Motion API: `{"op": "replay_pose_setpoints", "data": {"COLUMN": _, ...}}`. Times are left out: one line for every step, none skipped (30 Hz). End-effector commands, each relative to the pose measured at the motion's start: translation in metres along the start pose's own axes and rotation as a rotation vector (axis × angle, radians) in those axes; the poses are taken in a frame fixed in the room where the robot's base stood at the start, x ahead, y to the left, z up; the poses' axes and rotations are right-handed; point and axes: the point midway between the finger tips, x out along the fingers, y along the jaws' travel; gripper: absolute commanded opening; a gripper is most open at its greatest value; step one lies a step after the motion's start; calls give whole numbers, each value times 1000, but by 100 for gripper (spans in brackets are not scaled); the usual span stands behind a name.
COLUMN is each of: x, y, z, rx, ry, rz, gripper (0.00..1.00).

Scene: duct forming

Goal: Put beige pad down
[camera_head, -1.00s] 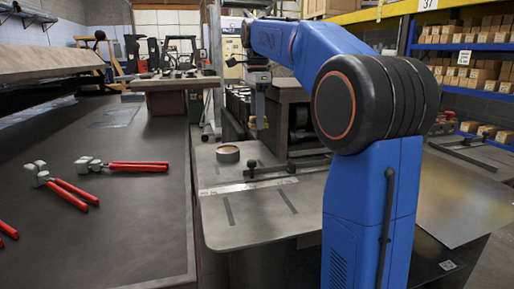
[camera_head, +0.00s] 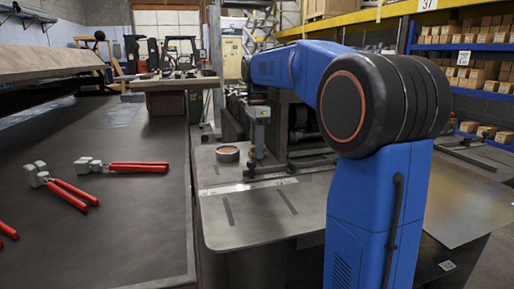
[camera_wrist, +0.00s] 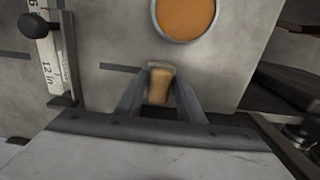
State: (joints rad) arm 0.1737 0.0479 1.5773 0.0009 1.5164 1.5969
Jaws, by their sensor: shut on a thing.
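My gripper (camera_wrist: 159,100) is shut on a beige pad (camera_wrist: 160,86), which sits between the two fingertips in the wrist view. In the head view my gripper (camera_head: 258,152) points down over the grey metal worktop (camera_head: 255,222), just right of a round tin (camera_head: 228,154). In the wrist view the tin (camera_wrist: 185,18) has an orange-brown inside and lies beyond the fingertips. The pad is too small to make out in the head view. I cannot tell whether it touches the worktop.
A ruler fence (camera_head: 247,186) with a black knob crosses the worktop in front of my gripper; it shows at left in the wrist view (camera_wrist: 52,55). Red-handled tongs (camera_head: 138,167) lie on the dark table at left. The worktop's front part is clear.

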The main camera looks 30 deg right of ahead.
Motion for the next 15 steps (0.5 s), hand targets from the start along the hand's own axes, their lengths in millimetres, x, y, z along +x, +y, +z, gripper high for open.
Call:
{"op": "replay_pose_setpoints", "data": {"x": 0, "y": 0, "z": 0, "rx": 0, "ry": 0, "rz": 0, "gripper": 14}}
{"op": "replay_pose_setpoints", "data": {"x": 0, "y": 0, "z": 0, "rx": 0, "ry": 0, "rz": 0, "gripper": 14}}
{"op": "replay_pose_setpoints", "data": {"x": 1, "y": 0, "z": 0, "rx": 0, "ry": 0, "rz": 0, "gripper": 14}}
{"op": "replay_pose_setpoints", "data": {"x": 1, "y": 0, "z": 0, "rx": 0, "ry": 0, "rz": 0, "gripper": 14}}
{"op": "replay_pose_setpoints", "data": {"x": 2, "y": 0, "z": 0, "rx": 0, "ry": 0, "rz": 0, "gripper": 14}}
{"op": "replay_pose_setpoints", "data": {"x": 3, "y": 0, "z": 0, "rx": 0, "ry": 0, "rz": 0, "gripper": 37}}
{"op": "replay_pose_setpoints", "data": {"x": 3, "y": 0, "z": 0, "rx": 0, "ry": 0, "rz": 0, "gripper": 44}}
{"op": "replay_pose_setpoints", "data": {"x": 3, "y": 0, "z": 0, "rx": 0, "ry": 0, "rz": 0, "gripper": 51}}
{"op": "replay_pose_setpoints", "data": {"x": 3, "y": 0, "z": 0, "rx": 0, "ry": 0, "rz": 0, "gripper": 53}}
{"op": "replay_pose_setpoints", "data": {"x": 2, "y": 0, "z": 0, "rx": 0, "ry": 0, "rz": 0, "gripper": 53}}
{"op": "replay_pose_setpoints", "data": {"x": 2, "y": 0, "z": 0, "rx": 0, "ry": 0, "rz": 0, "gripper": 53}}
{"op": "replay_pose_setpoints", "data": {"x": 2, "y": 0, "z": 0, "rx": 0, "ry": 0, "rz": 0, "gripper": 53}}
{"op": "replay_pose_setpoints", "data": {"x": 2, "y": 0, "z": 0, "rx": 0, "ry": 0, "rz": 0, "gripper": 53}}
{"op": "replay_pose_setpoints", "data": {"x": 2, "y": 0, "z": 0, "rx": 0, "ry": 0, "rz": 0, "gripper": 53}}
{"op": "replay_pose_setpoints", "data": {"x": 2, "y": 0, "z": 0, "rx": 0, "ry": 0, "rz": 0, "gripper": 53}}
